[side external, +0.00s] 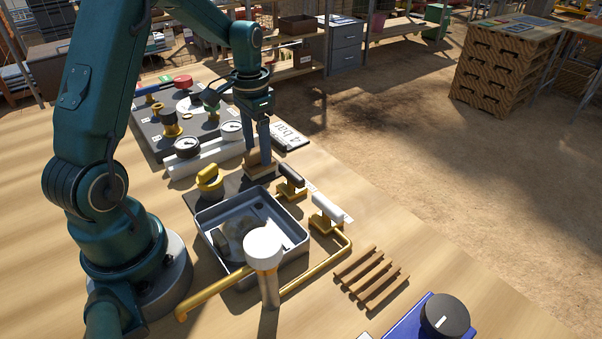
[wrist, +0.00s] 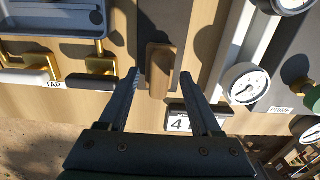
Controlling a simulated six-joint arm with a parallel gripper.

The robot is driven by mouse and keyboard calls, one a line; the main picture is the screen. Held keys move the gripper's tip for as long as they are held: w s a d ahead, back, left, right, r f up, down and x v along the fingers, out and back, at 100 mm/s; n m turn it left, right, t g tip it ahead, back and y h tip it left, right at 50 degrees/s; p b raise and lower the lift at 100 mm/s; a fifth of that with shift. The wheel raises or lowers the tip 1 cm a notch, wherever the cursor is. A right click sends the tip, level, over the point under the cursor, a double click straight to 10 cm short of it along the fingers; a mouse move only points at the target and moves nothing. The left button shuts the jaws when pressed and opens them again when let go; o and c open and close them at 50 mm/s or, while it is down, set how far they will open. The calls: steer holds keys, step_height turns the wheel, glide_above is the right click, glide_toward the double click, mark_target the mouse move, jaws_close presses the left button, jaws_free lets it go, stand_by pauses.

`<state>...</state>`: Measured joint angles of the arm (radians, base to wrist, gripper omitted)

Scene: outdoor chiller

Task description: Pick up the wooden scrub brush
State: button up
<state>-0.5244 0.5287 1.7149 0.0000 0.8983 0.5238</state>
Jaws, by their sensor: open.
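The wooden scrub brush is a small brown block (wrist: 160,70) that appears between my two fingertips in the wrist view, at the edge of a dark grey mat (wrist: 163,20). In the side view the brush (side external: 258,169) shows low under my fingers, partly hidden by them. Its bristles cannot be made out. My gripper (side external: 260,156) points down over it with its jaws apart. In the wrist view my gripper (wrist: 161,77) has one finger on each side of the brush, with a visible gap on each side. Whether the fingertips reach below its top is unclear.
A grey sink basin (side external: 207,221) with a white-topped post (side external: 263,247) stands nearby. Two tap handles (side external: 291,177) (side external: 327,206), a yellow valve (side external: 209,179), pressure gauges (side external: 187,147) and a "4 bar" card (side external: 290,135) surround the brush. A slatted rack (side external: 372,276) lies on the bench.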

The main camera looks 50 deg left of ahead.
steer(key=shift+f, duration=0.55)
jaws_close()
steer(key=shift+r, duration=0.6)
step_height(320, 180, up, 3)
steer(key=shift+w+f, duration=0.1)
steer(key=shift+f, duration=0.05)
steer(key=s+a+r, duration=0.7)
steer(key=s, duration=0.2)
steer(key=shift+s, duration=0.3)
steer(key=shift+r, duration=0.1)
